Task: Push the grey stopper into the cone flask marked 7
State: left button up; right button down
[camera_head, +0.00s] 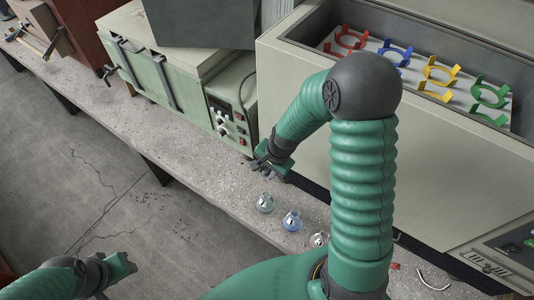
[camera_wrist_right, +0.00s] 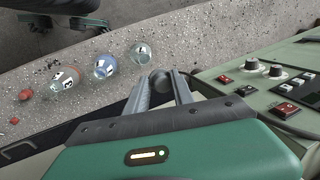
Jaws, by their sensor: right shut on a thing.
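My right gripper (camera_head: 264,164) is above the bench, beside the green control box. In the right wrist view its fingers (camera_wrist_right: 160,92) are shut on a dark grey round stopper (camera_wrist_right: 160,81). Three small glass flasks stand in a row on the bench: a clear greenish one (camera_head: 265,203), a blue one (camera_head: 291,221) and a clear one (camera_head: 319,240). The stopper is apart from them. In the right wrist view the nearest flask (camera_wrist_right: 138,55) is just left of the fingertips. My left gripper (camera_head: 122,266) is at lower left, away from the bench.
The green control box (camera_head: 232,115) and a large pale bath (camera_head: 400,140) with coloured ring holders (camera_head: 440,72) line the bench's back. A small red object (camera_head: 394,266) and a curved metal piece (camera_head: 432,283) lie at right. Bare bench (camera_head: 190,150) extends left.

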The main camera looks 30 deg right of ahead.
jog(key=shift+d, duration=0.15)
jog(key=b+x, duration=0.3)
jog(key=s+b+x, duration=0.1)
jog(key=b+x, duration=0.3)
jog(key=s+d+b+x, duration=0.1)
jog(key=b+x, duration=0.2)
jog(key=shift+s+a+f, duration=0.1)
jog(key=shift+a+f, duration=0.05)
jog(key=shift+f, duration=0.5)
jog(key=shift+f+b, duration=0.35)
jog(key=shift+b, duration=0.05)
jog(key=shift+s+f, duration=0.1)
jog(key=shift+s, duration=0.05)
jog(key=shift+f, duration=0.1)
jog(key=shift+f+b, duration=0.55)
jog(key=shift+f, duration=0.25)
